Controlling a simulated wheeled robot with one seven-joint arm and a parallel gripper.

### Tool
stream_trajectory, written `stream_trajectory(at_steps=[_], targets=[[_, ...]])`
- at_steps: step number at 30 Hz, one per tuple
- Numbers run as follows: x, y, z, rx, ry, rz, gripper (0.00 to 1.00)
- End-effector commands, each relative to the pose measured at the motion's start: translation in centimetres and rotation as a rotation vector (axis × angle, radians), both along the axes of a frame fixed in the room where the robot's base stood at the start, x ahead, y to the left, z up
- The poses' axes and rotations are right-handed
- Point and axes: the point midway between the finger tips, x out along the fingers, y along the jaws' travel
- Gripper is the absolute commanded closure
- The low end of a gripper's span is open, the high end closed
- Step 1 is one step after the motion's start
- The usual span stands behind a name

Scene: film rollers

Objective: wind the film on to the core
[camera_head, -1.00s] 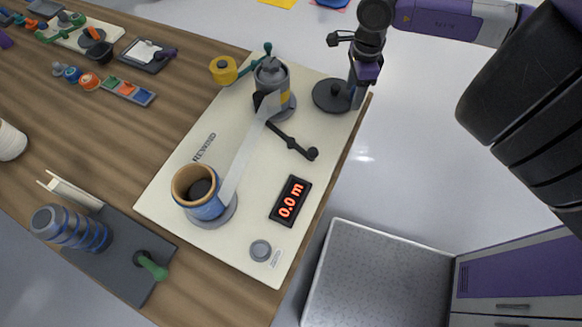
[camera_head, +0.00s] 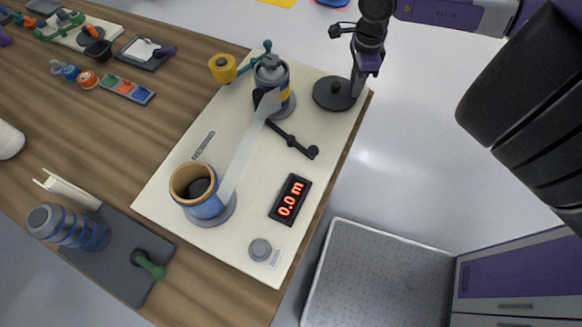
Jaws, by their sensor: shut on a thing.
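The pale, translucent film (camera_head: 244,150) runs straight between a grey roller with a yellow band (camera_head: 271,75) and an upright blue core (camera_head: 205,205) with a tan rim. The core stands on a grey round base. A black crank arm (camera_head: 290,138) with a knob end lies by the grey roller. My gripper (camera_head: 357,84) is shut at the right edge of a black disc with a centre knob (camera_head: 328,97), at the far right of the cream board. The exact contact is too small to see.
The cream board (camera_head: 170,190) lies along the table's right edge. A grey button (camera_head: 260,249) is at its near end. A dark plate with blue-banded rolls (camera_head: 68,227) and a green-handled lever (camera_head: 150,265) stands at lower left. A yellow knob (camera_head: 222,68) is by the roller.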

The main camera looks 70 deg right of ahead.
Motion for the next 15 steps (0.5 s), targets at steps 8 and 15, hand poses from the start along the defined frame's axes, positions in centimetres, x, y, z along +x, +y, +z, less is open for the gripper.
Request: stream_trajectory(at_steps=[8,15], targets=[[0.11,-0.39,0.05,0.0,-0.003,0.0,1.0],[0.4,-0.91,-0.08,0.0,-0.001,0.0,1.0]])
